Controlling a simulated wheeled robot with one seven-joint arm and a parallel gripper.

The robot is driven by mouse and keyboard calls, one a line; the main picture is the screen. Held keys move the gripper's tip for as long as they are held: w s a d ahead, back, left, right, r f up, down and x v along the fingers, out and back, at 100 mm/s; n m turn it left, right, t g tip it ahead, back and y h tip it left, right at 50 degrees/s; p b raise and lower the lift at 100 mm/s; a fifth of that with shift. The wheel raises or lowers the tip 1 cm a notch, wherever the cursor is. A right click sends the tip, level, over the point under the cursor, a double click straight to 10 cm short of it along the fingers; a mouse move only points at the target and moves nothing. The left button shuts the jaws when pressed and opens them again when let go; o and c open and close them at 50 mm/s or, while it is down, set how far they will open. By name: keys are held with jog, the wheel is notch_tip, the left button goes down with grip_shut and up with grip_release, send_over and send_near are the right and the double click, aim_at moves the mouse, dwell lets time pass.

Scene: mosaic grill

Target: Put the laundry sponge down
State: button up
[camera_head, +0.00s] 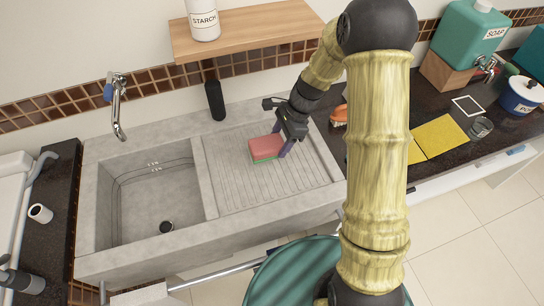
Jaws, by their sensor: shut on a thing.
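The laundry sponge (266,147) is a small block with a red top and a green underside. It is over the ribbed drainboard (235,185) to the right of the sink basin. My gripper (283,147) is shut on the right end of the sponge, with its fingers pointing down toward the drainboard. The sponge is at or just above the ribbed surface; I cannot tell whether it touches. The far finger is partly hidden by the sponge and the gripper body.
The sink basin (125,200) is empty, with a faucet (119,110) behind it. A black cylinder (215,100) stands behind the drainboard. An orange brush (339,115), yellow cloths (438,136) and a soap dispenser (470,35) are on the right counter. The drainboard's front and left are clear.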

notch_tip(320, 180, down, 3)
jog(key=shift+s+a+f, duration=0.1)
jog(key=shift+a+f, duration=0.05)
jog(key=shift+f, duration=0.5)
jog(key=shift+f+p, duration=0.4)
jog(key=shift+f, duration=1.45)
jog(key=shift+f, duration=0.1)
jog(key=o, duration=0.9)
jog(key=shift+o, duration=0.2)
